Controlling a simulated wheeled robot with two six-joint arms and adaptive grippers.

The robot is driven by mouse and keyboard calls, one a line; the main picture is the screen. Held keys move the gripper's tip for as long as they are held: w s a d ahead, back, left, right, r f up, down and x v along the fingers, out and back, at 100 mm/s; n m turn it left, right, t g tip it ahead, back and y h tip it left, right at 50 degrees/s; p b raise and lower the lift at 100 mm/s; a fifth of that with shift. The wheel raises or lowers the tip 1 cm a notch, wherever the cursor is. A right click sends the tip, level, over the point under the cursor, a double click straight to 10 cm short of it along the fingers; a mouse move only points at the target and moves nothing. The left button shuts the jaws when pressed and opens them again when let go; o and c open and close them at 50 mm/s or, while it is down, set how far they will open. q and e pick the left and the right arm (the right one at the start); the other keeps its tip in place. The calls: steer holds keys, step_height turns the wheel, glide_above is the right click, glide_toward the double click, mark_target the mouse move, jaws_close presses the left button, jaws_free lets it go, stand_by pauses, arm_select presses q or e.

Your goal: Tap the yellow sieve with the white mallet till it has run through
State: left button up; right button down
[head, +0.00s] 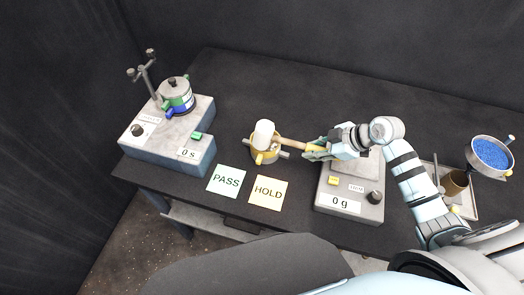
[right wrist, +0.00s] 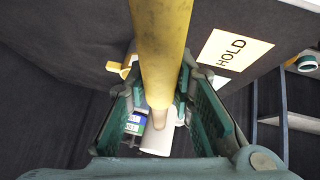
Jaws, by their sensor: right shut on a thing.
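My right gripper (head: 318,151) is shut on the handle of the white mallet. The mallet's white head (head: 264,135) is at the far end of the handle, to the left of the gripper, and shows over the yellow sieve (head: 258,157). The head hides part of the sieve and its inside, and I cannot tell whether they touch. In the right wrist view the yellow handle (right wrist: 160,45) runs between the fingers (right wrist: 163,110), with the white head (right wrist: 157,139) beyond. My left gripper is not in view.
A shaker (head: 165,145) with a green and blue sieve stack (head: 178,98) reads 0 s at left. PASS (head: 226,180) and HOLD (head: 268,192) cards lie in front. A scale (head: 345,203) reads 0 g. A bowl of blue grains (head: 490,154) and a brown cup (head: 455,183) stand at right.

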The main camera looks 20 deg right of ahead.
step_height(320, 180, down, 4)
steer(key=shift+f+b, duration=0.15)
steer(key=shift+b, duration=0.85)
step_height(320, 180, up, 4)
steer(key=p, duration=0.3)
steer(key=shift+w, duration=0.1)
steer(key=shift+r, duration=0.5)
steer(key=shift+f, duration=0.15)
